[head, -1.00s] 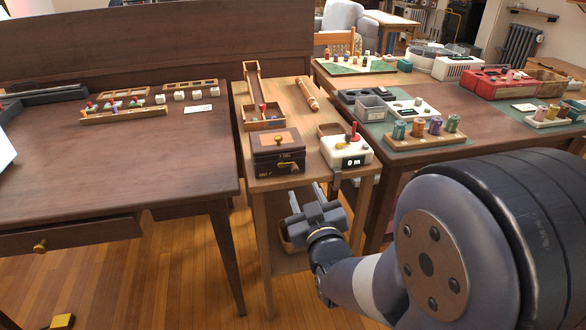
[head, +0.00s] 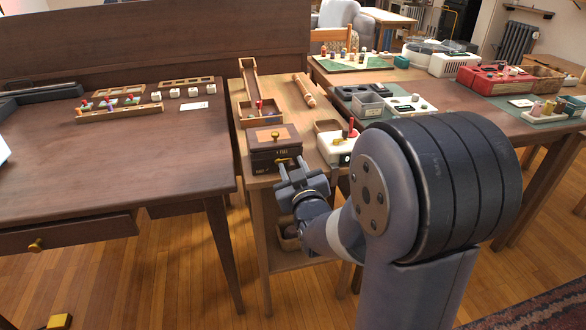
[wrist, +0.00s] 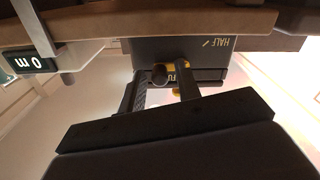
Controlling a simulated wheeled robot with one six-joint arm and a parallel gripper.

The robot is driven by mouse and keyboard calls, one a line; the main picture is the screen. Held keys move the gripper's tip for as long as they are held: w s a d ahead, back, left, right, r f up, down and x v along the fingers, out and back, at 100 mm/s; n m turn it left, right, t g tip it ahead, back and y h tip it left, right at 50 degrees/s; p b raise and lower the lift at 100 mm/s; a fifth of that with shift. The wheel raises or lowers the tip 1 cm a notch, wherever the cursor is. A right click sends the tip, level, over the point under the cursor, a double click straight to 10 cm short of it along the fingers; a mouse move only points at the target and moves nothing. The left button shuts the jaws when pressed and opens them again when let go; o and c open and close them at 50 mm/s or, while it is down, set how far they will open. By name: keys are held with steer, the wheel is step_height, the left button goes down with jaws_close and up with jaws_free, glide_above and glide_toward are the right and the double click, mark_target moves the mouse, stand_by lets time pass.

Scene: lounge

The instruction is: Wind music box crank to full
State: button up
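The music box (head: 275,146) is a dark brown box with a brass knob on its lid, standing on the narrow wooden table. Its front, marked HALF, shows upside down in the wrist view (wrist: 222,58). The crank has brass-coloured parts and a dark round handle end (wrist: 160,75). My gripper (head: 289,168) is just in front of the box, hiding its lower front. In the wrist view my gripper (wrist: 160,88) is open, its fingers apart on either side of the handle end. I cannot tell whether either finger touches it.
A white device (head: 335,150) with a red-knobbed lever stands right of the box, partly hidden by my arm. An open wooden tray (head: 266,122) lies behind the box. The narrow table (head: 258,212) stands between two larger tables.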

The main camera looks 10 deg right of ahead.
jaws_close()
steer(key=shift+a+f+m+b, duration=0.1)
steer(key=shift+f+m+b, duration=0.2)
steer(key=shift+m+b, duration=1)
steer(key=shift+a+f+m+b, duration=0.1)
steer(key=shift+f+m+b, duration=0.2)
steer(key=shift+m+b, duration=0.9)
steer(key=shift+a+f+m+b, duration=0.1)
steer(key=shift+f+m+b, duration=0.2)
steer(key=shift+m+b, duration=1)
steer(key=shift+o, duration=0.9)
jaws_free()
